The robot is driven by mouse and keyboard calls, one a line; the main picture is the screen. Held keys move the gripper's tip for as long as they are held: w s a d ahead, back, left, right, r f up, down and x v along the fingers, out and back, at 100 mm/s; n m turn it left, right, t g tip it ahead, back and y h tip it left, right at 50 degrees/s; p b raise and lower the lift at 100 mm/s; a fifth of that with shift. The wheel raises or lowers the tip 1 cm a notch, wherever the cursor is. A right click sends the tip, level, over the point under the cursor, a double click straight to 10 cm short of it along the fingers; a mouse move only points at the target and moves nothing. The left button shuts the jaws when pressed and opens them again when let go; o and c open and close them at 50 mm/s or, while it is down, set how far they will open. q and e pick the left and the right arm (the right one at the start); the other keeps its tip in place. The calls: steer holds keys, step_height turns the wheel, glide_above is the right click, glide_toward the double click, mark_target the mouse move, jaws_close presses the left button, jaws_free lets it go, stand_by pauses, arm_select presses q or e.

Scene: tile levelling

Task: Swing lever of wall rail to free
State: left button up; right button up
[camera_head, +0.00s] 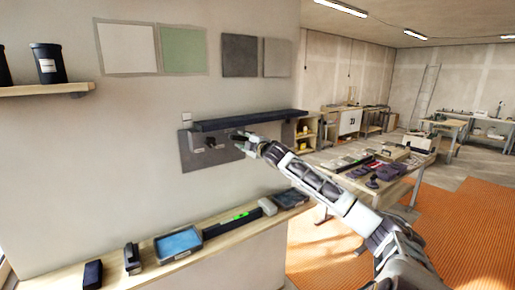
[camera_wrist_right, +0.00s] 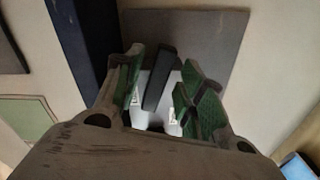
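The wall rail (camera_head: 250,120) is a long dark bar fixed to the wall, with a grey backplate (camera_head: 188,158) behind and below its left part. The lever (camera_wrist_right: 160,78) shows in the right wrist view as a short dark bar in front of a pale block (camera_wrist_right: 143,98) on the grey plate. My right gripper (camera_head: 240,140) is at the plate, just below the rail. In the wrist view the right gripper's green-padded fingers (camera_wrist_right: 163,82) are apart, one on each side of the lever, with gaps visible. Whether a finger touches it cannot be told. My left gripper is out of view.
A wooden ledge (camera_head: 150,272) below holds a blue-topped tray (camera_head: 179,244), a level with a green vial (camera_head: 236,217) and dark items. Sample tiles (camera_head: 183,50) hang above the rail. A cluttered workbench (camera_head: 395,187) stands to the right, beyond my arm.

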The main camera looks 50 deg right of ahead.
steer(key=v, duration=1.1)
steer(key=shift+s, duration=0.25)
stand_by(1.1)
stand_by(0.4)
steer(key=shift+f, duration=0.1)
